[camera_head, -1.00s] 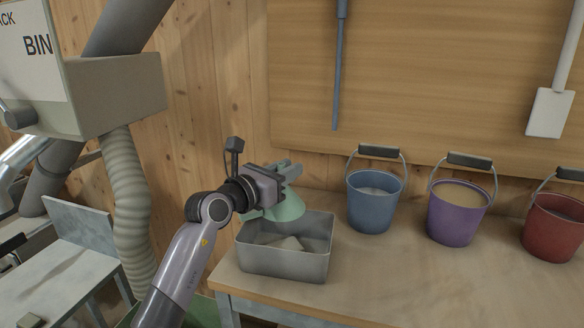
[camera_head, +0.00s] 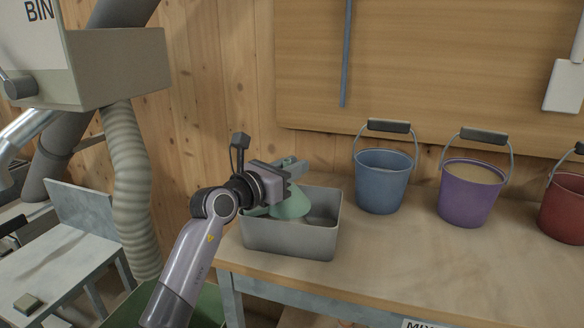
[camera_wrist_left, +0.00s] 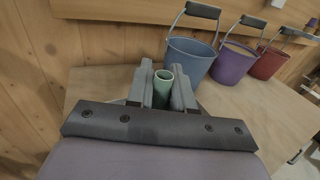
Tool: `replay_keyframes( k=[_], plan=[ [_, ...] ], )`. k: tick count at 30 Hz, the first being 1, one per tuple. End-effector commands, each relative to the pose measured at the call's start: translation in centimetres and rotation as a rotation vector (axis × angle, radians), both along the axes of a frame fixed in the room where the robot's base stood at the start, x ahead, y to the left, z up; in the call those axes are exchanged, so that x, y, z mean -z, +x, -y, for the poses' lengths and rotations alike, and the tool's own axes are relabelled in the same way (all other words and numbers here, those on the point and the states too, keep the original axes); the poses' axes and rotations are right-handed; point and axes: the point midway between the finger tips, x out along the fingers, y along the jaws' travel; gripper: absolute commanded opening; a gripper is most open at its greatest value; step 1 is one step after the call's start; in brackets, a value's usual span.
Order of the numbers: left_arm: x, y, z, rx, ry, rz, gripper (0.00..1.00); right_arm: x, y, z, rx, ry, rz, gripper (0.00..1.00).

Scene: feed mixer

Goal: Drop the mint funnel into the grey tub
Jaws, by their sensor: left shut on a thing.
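The mint funnel (camera_head: 290,207) is in my left gripper (camera_head: 290,168), which is shut on its spout. In the left wrist view the spout's open end (camera_wrist_left: 163,80) shows between the two fingers of the left gripper (camera_wrist_left: 162,88). The funnel's wide cone hangs downward, at the opening of the grey tub (camera_head: 290,240). The cone's lower edge lies behind the tub's near wall line, so I cannot tell whether it touches the tub's floor. The tub stands at the left end of the wooden bench. My right gripper is not in view.
A blue bucket (camera_head: 382,183), a purple bucket (camera_head: 468,196) and a red bucket (camera_head: 564,212) stand to the right along the wooden bench (camera_head: 400,260). A ribbed hose (camera_head: 131,190) hangs at the left. The bench front is clear.

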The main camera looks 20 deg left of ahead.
Motion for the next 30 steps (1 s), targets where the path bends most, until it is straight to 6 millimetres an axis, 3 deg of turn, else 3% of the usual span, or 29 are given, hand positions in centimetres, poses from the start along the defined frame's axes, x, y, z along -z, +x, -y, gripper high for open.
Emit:
replay_keyframes(
  k=[1, 2, 3, 4, 16, 30],
  plan=[
    [-0.1, 0.0, 0.0, 0.0, 0.0, 0.001, 0.0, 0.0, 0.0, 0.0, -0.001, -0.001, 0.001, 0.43],
    [-0.1, 0.0, 0.0, 0.0, 0.0, 0.001, 0.31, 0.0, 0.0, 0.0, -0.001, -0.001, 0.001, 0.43],
    [-0.1, 0.0, 0.0, 0.0, 0.0, 0.001, 0.44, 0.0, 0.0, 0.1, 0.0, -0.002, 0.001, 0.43],
    [-0.1, 0.0, 0.0, 0.0, 0.0, 0.001, 0.51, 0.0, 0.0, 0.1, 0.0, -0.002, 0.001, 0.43],
    [0.0, -0.4, -0.2, 0.0, 0.0, 0.0, 0.51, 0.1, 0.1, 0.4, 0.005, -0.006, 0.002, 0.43],
    [0.0, -5.5, -2.6, -0.001, 0.001, 0.0, 0.51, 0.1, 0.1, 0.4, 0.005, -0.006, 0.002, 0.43]
  ],
)
